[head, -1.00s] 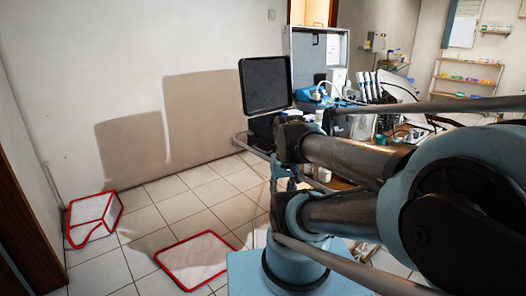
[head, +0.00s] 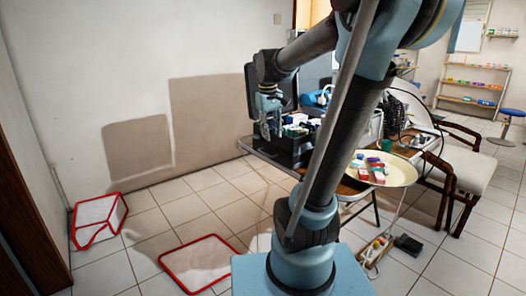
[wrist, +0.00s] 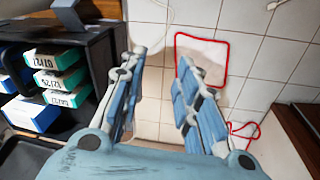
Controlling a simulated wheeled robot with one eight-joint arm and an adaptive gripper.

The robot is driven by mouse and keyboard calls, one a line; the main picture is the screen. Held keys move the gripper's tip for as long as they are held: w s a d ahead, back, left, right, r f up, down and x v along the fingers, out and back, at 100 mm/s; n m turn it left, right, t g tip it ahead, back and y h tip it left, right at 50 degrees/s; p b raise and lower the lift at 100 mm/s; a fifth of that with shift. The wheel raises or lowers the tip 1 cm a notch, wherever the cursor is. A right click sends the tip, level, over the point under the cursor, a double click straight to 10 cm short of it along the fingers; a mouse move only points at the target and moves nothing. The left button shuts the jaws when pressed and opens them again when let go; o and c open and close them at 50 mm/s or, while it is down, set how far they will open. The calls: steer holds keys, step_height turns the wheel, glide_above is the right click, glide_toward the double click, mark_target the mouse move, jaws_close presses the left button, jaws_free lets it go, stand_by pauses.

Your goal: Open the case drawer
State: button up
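The black case (head: 286,152) stands on the table with its dark lid (head: 291,93) raised behind it. In the wrist view its black side wall (wrist: 103,62) is at the left, and labelled green-and-white boxes (wrist: 55,80) show in its open frame. I cannot clearly make out the drawer or its handle. My gripper (head: 268,128) hangs at the left end of the case in the head view. In the wrist view my gripper (wrist: 160,62) has its two blue fingers spread, with nothing between them. The left finger is close beside the case wall; I cannot tell whether they touch.
A round cream tray (head: 402,174) with small coloured boxes is right of my arm. A wooden-armed chair (head: 470,170) stands farther right. Tiled floor left of the table is mostly clear.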

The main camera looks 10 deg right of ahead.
step_height(320, 180, up, 3)
steer(key=n, duration=0.2)
glide_above(263, 153)
steer(key=s+a, duration=0.2)
steer(key=shift+h, duration=0.3)
steer(key=f, duration=0.5)
steer(key=w+d+f, duration=0.1)
steer(key=f, duration=0.5)
steer(key=w+d+f, duration=0.1)
steer(key=f, duration=0.5)
steer(key=shift+c, duration=0.6)
jaws_close()
